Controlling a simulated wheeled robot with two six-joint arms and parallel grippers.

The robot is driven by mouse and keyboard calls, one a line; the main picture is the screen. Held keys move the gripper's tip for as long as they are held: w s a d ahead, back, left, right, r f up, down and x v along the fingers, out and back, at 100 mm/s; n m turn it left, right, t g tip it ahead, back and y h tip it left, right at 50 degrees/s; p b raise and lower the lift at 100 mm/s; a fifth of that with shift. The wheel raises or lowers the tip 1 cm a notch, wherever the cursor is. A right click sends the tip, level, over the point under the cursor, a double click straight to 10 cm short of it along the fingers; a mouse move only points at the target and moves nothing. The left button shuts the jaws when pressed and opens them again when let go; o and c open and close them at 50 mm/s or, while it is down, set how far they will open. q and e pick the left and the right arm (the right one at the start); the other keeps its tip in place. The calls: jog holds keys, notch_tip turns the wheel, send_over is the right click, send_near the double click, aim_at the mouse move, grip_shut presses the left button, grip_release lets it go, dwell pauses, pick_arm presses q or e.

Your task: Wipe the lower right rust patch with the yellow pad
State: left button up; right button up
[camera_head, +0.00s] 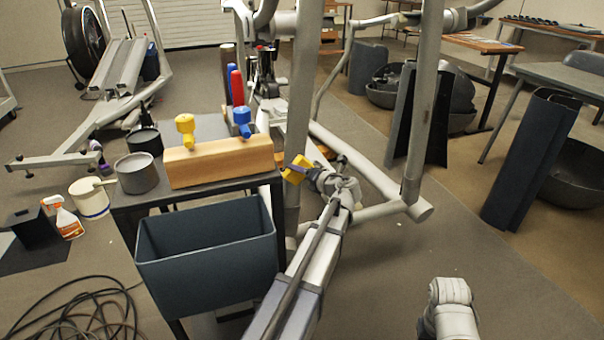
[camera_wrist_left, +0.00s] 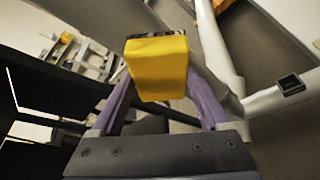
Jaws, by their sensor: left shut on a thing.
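The yellow pad (camera_head: 297,168) is at the tip of my left gripper (camera_head: 312,174), beside the frame's grey upright post. In the left wrist view the yellow pad (camera_wrist_left: 158,70) sits between the two purple fingers of my left gripper (camera_wrist_left: 157,92), which is shut on it. The pad's far edge has a dark strip. Grey tubes of the elliptical frame (camera_head: 375,190) run close by; in the wrist view they pass behind and right of the pad. I cannot make out the rust patch or contact with a tube. My right gripper is out of view; only a grey link shows lower right.
A dark cart (camera_head: 122,205) left of my left arm carries a wooden block (camera_head: 220,160) with yellow and blue knobs and a grey cup (camera_head: 137,173). A dark bin (camera_head: 207,250) hangs in front. Cables (camera_head: 85,315) lie lower left.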

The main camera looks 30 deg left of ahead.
pick_arm(q)
jog(key=shift+s+d, duration=1.9)
jog(key=shift+d, duration=0.3)
jog(key=shift+s+d, duration=0.95)
jog(key=shift+d, duration=0.2)
jog(key=shift+a, duration=0.1)
jog(key=shift+w+a, duration=2.2)
jog(key=shift+a, duration=0.3)
jog(key=shift+w+a, duration=0.7)
jog(key=shift+a, duration=0.1)
